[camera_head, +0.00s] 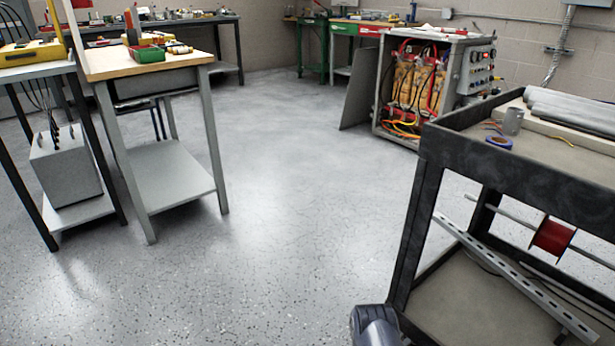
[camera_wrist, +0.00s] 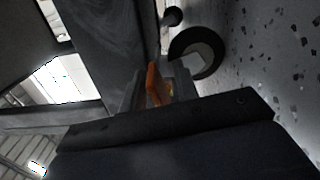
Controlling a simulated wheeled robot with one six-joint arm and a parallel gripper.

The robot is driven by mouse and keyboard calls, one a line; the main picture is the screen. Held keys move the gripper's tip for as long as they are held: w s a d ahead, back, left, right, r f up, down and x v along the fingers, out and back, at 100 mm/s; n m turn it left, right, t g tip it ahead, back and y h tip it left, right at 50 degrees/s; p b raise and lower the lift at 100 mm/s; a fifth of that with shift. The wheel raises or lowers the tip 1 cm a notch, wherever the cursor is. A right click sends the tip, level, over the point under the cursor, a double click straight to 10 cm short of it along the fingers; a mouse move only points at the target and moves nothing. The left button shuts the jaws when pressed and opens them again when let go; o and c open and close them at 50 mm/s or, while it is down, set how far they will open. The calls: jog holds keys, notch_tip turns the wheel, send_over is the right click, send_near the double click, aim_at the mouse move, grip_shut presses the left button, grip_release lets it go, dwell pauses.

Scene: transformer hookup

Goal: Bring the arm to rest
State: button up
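My arm shows in the head view only as a dark grey rounded part (camera_head: 375,326) at the bottom edge, in front of the black cart (camera_head: 440,150). My gripper's fingers do not show there. In the wrist view my gripper (camera_wrist: 155,88) points past a dark slanting post toward a round wheel-like part (camera_wrist: 203,55). A small orange piece (camera_wrist: 153,84) shows between the grey fingers. I cannot tell whether it is held, part of the gripper or something behind it. The view is dim, and the finger gap is unclear.
A wood-topped table (camera_head: 110,62) is at left. The middle floor (camera_head: 270,200) is clear.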

jog(key=shift+r+n, duration=0.1)
jog(key=shift+n, duration=0.2)
jog(key=p+v, duration=0.3)
jog(key=v, duration=0.8)
jog(key=b+x, duration=0.3)
jog(key=x, duration=0.8)
jog(key=shift+w, duration=0.1)
jog(key=shift+f+m, duration=0.25)
jog(key=shift+m, duration=0.4)
jog(key=shift+f+m, duration=0.25)
jog(key=shift+m, duration=0.4)
jog(key=shift+s, duration=0.3)
